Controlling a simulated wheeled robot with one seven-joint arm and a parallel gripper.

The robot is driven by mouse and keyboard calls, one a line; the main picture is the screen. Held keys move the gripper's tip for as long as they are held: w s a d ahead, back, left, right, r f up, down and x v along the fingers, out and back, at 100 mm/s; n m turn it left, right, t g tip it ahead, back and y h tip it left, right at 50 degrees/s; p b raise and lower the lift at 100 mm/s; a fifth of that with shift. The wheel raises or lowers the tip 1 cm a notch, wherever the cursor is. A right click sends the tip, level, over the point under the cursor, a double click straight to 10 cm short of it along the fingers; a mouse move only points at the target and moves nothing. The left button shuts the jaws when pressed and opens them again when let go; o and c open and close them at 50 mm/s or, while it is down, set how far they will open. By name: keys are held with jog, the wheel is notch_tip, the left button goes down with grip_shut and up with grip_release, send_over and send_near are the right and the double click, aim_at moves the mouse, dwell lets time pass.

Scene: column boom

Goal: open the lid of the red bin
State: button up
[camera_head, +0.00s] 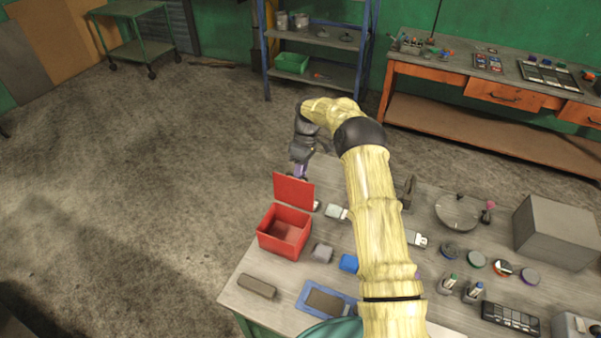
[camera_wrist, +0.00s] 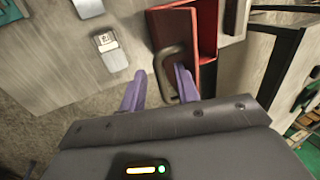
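The red bin (camera_head: 285,241) stands on the workbench, left of my arm. Its red lid (camera_head: 294,190) stands up at the bin's far edge, and the empty-looking inside shows. In the wrist view the lid (camera_wrist: 171,22) carries a dark looped handle (camera_wrist: 158,66). My gripper (camera_wrist: 158,78) has two purple fingers spread apart. One side of the handle loop shows between them, and the right finger overlaps the loop. I cannot tell if they touch. In the head view my gripper (camera_head: 300,172) is just behind the lid, partly hidden.
A blue tray (camera_head: 313,308) is at the front. Several small items and a large grey box (camera_head: 556,232) fill the right side. Open floor lies left.

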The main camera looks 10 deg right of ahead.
jog(key=shift+r, duration=0.1)
jog(key=v, duration=1.1)
jog(key=shift+w+r, duration=0.2)
jog(key=shift+r, duration=0.15)
jog(key=shift+d, duration=0.1)
jog(key=c, duration=0.7)
jog(key=shift+w+f+m, duration=0.1)
jog(key=shift+m, duration=0.3)
jog(key=m+t+b, duration=0.1)
jog(key=m+b, duration=0.1)
jog(key=m, duration=0.3)
jog(key=m+t+h+b, duration=0.1)
jog(key=m+b, duration=0.1)
jog(key=m, duration=0.4)
jog(key=f+m+t+h+b, duration=0.1)
jog(key=m+t+b, duration=0.1)
jog(key=m, duration=0.4)
jog(key=shift+f+b, duration=0.1)
jog(key=shift+b, duration=0.2)
